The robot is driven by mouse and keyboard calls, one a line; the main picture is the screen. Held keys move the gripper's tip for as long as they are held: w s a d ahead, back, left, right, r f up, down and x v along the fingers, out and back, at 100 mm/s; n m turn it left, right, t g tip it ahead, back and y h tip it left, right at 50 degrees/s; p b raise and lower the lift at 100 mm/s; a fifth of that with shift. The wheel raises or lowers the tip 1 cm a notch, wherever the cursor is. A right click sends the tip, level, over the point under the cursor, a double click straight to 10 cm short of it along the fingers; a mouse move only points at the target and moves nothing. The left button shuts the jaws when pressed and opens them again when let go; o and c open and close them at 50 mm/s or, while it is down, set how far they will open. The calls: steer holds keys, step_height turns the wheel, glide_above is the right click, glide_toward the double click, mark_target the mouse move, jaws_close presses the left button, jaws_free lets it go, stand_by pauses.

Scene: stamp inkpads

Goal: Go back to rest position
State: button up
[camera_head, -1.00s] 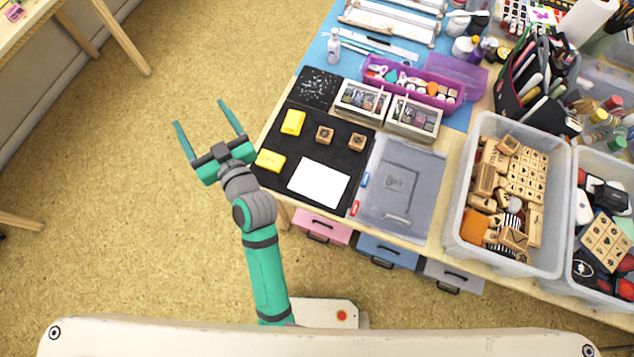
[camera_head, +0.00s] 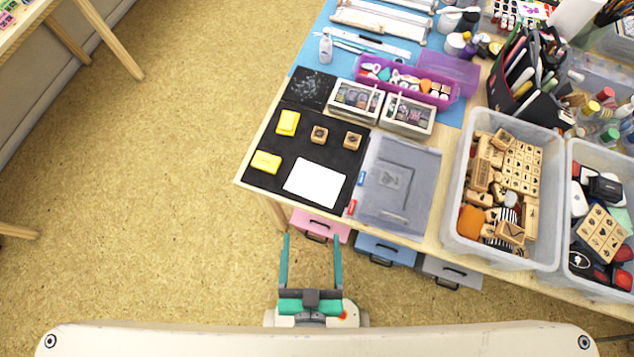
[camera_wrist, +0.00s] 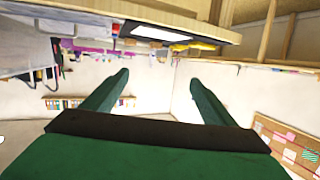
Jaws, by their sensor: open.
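My gripper (camera_head: 311,262) is open and empty in the head view. It is drawn in close to my base, in front of the table's near edge, with its two green fingers pointing toward the table. In the wrist view my gripper (camera_wrist: 160,90) also shows spread fingers with nothing between them. On the table, two yellow inkpads (camera_head: 288,122) (camera_head: 266,162) and two wooden stamps (camera_head: 319,134) (camera_head: 352,140) lie on a black mat (camera_head: 255,179). A white sheet (camera_head: 315,183) lies beside them on the mat.
Table drawers, pink (camera_head: 313,224), blue (camera_head: 385,249) and grey (camera_head: 450,271), face my gripper. A clear bin of stamps (camera_head: 552,205) and a grey lid (camera_head: 400,190) lie to the right. The floor (camera_head: 150,220) at left is clear.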

steer(key=shift+s+d+r, duration=0.2)
steer(key=shift+s+d, duration=0.15)
steer(key=shift+s, duration=0.2)
steer(key=shift+s+d+r, duration=0.2)
steer(key=shift+s+d, duration=0.1)
steer(key=shift+s, duration=0.2)
